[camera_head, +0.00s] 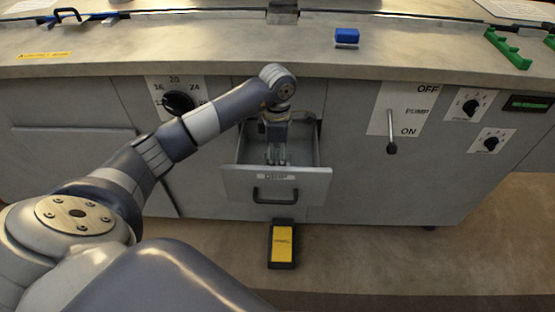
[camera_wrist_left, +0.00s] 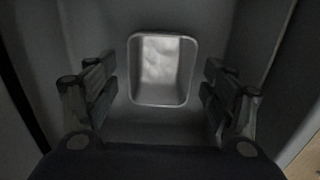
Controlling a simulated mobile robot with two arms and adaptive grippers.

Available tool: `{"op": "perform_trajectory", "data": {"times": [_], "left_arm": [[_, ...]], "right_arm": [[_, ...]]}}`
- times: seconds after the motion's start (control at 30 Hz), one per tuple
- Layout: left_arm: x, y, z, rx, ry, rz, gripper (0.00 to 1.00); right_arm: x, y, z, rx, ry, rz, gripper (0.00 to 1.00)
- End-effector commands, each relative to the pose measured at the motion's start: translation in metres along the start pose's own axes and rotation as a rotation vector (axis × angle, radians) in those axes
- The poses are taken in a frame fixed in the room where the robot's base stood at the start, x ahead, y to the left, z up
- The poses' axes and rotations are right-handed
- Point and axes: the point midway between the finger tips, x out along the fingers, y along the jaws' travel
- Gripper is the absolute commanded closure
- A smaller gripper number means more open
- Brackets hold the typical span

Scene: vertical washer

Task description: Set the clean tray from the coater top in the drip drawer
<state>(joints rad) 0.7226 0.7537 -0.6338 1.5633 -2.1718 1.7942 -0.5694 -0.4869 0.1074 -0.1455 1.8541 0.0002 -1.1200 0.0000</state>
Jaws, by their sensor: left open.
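The drip drawer (camera_head: 300,188) is pulled open from the grey coater front, with a "DRIP" label and dark handle. My left gripper (camera_head: 277,160) points down inside it. In the left wrist view a small silver rectangular tray (camera_wrist_left: 161,101) lies in the drawer (camera_wrist_left: 120,134), between and beyond the fingers of my left gripper (camera_wrist_left: 160,105). The fingers are open, with a gap on both sides of the tray. In the head view the tray is hidden by my gripper and the drawer front. My right gripper does not show.
A blue block (camera_head: 346,37) and a green rack (camera_head: 508,48) stand on the coater top (camera_head: 220,45). A pump lever (camera_head: 391,140) sticks out right of the drawer. A black and yellow pedal (camera_head: 283,245) lies on the floor below.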

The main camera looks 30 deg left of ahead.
Motion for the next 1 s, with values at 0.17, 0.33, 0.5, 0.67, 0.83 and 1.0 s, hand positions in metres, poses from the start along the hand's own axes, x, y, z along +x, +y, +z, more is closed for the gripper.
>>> {"op": "perform_trajectory", "data": {"times": [0.17,0.33,0.5,0.67,0.83,1.0], "left_arm": [[-0.044,0.001,0.000,0.000,0.000,0.005,0.24],[-0.077,0.001,0.000,0.000,0.000,0.003,0.24],[-0.096,0.000,0.000,-0.001,0.001,0.001,0.24],[-0.101,0.000,0.000,-0.001,0.002,-0.001,0.24],[-0.101,0.000,0.000,-0.001,0.002,-0.001,0.24],[-0.101,0.000,0.000,-0.001,0.002,-0.001,0.24]], "right_arm": [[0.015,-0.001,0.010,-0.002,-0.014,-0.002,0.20],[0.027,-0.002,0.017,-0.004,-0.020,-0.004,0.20],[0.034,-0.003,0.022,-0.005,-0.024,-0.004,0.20],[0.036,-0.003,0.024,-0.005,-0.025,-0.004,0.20],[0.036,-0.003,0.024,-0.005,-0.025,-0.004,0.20],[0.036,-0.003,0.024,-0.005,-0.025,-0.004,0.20]]}}
